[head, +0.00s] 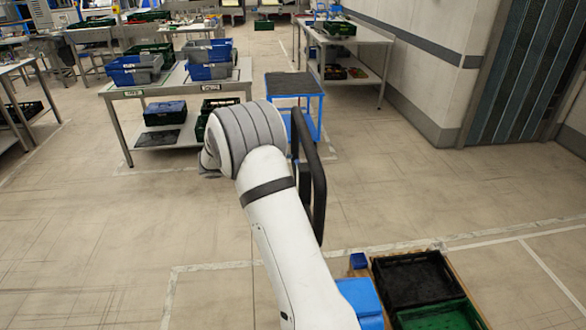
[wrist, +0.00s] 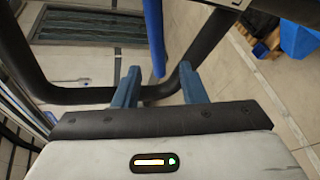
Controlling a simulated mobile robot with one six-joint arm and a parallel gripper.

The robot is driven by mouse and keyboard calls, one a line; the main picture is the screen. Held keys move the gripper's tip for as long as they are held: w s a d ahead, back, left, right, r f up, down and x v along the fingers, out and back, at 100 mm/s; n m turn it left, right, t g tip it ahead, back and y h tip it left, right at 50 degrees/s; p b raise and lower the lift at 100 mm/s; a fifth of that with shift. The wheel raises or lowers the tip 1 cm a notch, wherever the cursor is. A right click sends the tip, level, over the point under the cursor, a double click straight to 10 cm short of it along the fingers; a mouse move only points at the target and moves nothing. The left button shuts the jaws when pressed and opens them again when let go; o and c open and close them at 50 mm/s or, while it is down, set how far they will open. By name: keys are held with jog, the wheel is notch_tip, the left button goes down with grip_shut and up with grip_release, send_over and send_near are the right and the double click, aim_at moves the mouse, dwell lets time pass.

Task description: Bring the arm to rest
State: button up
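My gripper (wrist: 158,80) shows in the wrist view with its two blue fingers well apart. Nothing is clamped between them. A black tubular bar (wrist: 68,96) bends past the fingertips; I cannot tell whether it touches them. In the head view my white arm reaches up the middle and bends to the left at its far end. My gripper is hidden there. A looped black handle (head: 318,185) stands just right of the arm, close to it.
A blue cart (head: 293,84) with a dark top stands behind the arm. A table (head: 180,88) with blue and grey crates is at left, another table (head: 345,36) at right. A black crate (head: 414,280) and green crate (head: 440,318) sit at bottom right. The floor at left is clear.

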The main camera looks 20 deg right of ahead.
jog(key=shift+v, duration=1.05)
